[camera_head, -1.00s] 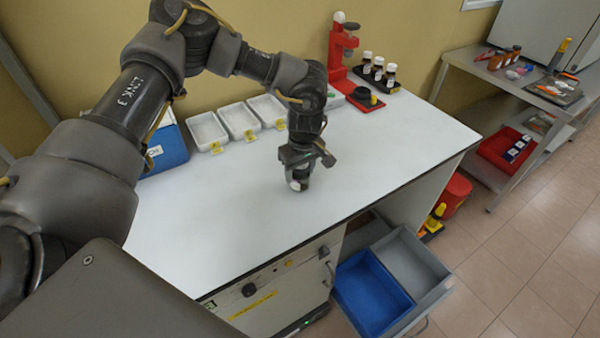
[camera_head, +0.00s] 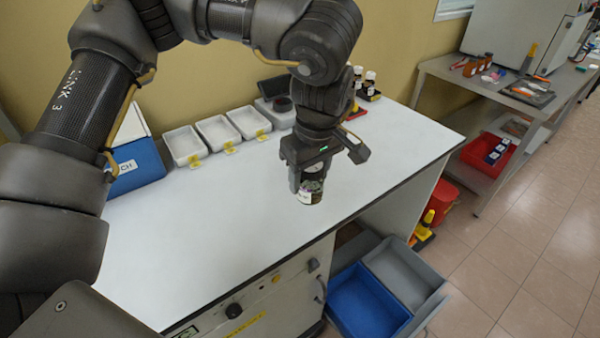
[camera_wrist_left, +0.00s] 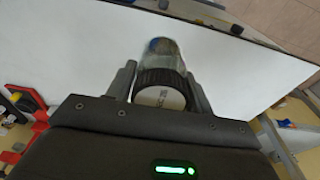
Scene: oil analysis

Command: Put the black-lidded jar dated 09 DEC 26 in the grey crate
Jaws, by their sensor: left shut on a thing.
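A jar with a black ribbed lid (camera_head: 310,194) is held in my left gripper (camera_head: 311,178), above the white bench top near its front edge. In the left wrist view the jar (camera_wrist_left: 160,62) sits between the two fingers of my left gripper (camera_wrist_left: 160,84). Its lid carries a white label with print that seems to read "DEC 26"; the day is not legible. The grey crate (camera_head: 436,306) is low down at the right, beyond the bench's front edge, beside a blue bin (camera_head: 365,300). My right gripper is not in view.
White trays (camera_head: 186,146) with yellow tags and a blue box (camera_head: 137,165) stand along the back of the bench (camera_head: 230,220). Dark bottles (camera_head: 369,84) stand at the far end. A red bin and yellow-black objects (camera_head: 425,226) are on the floor. The middle bench is clear.

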